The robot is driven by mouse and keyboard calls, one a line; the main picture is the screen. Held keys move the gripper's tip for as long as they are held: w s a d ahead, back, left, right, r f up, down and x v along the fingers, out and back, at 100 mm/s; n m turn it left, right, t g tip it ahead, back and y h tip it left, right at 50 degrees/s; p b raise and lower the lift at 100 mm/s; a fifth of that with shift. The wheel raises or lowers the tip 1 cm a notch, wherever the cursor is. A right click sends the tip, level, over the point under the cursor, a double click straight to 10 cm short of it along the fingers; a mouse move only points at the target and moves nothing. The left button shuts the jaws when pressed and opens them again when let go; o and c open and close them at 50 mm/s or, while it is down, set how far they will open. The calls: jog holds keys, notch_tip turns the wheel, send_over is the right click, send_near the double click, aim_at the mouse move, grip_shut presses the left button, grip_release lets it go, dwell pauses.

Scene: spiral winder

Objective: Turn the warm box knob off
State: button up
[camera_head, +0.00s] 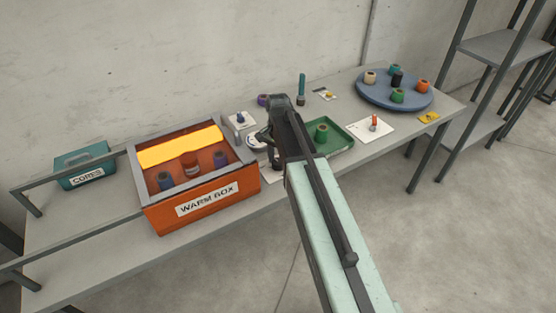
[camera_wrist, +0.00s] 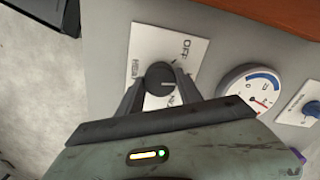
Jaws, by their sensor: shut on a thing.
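The orange warm box (camera_head: 205,208) stands on the bench at left in the head view. A strip inside it glows bright yellow (camera_head: 180,147). In the wrist view a round dark knob (camera_wrist: 160,75) sits on a white plate (camera_wrist: 150,45) marked OFF, with other lettering too small to read surely. A pale line on the knob points roughly right, not towards OFF. My gripper (camera_wrist: 161,88) is shut on the knob, one finger on each side. In the head view my gripper (camera_head: 268,152) is beside the box's right side, and the knob is hidden.
A round gauge (camera_wrist: 250,90) and a blue knob (camera_wrist: 312,108) lie right of my gripper in the wrist view. A green tray (camera_head: 338,138), a blue turntable (camera_head: 365,95) with several spools and a teal CORES box (camera_head: 80,165) stand on the bench.

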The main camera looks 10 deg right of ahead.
aim_at(278, 161)
jog(key=n, duration=0.5)
jog(key=shift+d+n, duration=0.1)
jog(key=shift+n, duration=2.4)
jog(key=o, duration=1.4)
jog(key=shift+c, duration=0.2)
jog(key=shift+r, duration=0.15)
notch_tip(278, 161, up, 8)
jog(key=p, duration=0.8)
jog(key=shift+f, duration=0.25)
